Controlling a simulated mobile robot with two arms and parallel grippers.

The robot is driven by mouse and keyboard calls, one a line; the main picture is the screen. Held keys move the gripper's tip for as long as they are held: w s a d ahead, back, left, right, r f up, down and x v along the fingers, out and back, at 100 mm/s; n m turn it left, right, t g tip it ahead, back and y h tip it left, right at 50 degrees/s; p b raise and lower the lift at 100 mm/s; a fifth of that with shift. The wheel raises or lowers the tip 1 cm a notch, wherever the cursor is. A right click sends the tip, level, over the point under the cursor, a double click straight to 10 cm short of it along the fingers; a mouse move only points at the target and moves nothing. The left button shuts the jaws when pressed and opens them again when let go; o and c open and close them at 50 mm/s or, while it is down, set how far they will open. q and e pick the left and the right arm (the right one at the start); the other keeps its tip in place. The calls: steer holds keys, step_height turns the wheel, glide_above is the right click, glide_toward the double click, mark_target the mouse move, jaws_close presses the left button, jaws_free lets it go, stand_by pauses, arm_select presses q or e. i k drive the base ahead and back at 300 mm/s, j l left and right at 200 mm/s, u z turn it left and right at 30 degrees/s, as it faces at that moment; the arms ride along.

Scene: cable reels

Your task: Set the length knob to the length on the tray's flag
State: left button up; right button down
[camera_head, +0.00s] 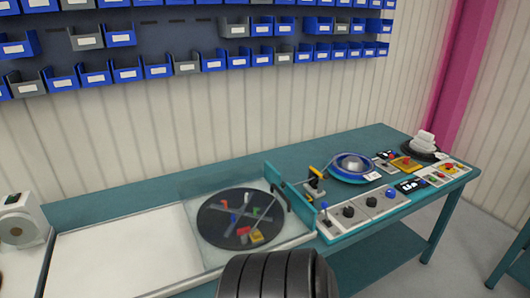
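A control panel (360,217) runs along the front edge of the bench, right of centre. Two black knobs sit on it, a left one (348,211) and a right one (371,202). Their markings are too small to read, so I cannot tell which sets length. A small dark display (410,186) is further right on the panel. A blue reel (352,168) with a grey hub lies behind the panel, with a small white tag (372,176) at its front right edge. I cannot read the tag or tell whether it is the tray's flag. Neither gripper is in view.
A dark turntable (225,222) with coloured pieces sits under a clear cover, left of the panel. A yellow-and-black device (315,184) stands between turntable and reel. Stacked white items (425,140) are at the far right. Blue and grey bins line the wall.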

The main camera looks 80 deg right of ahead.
mark_target(391, 193)
steer(key=z, duration=3.55)
steer(key=i+l+u, duration=0.2)
steer(key=i+l, duration=0.2)
steer(key=i, duration=0.15)
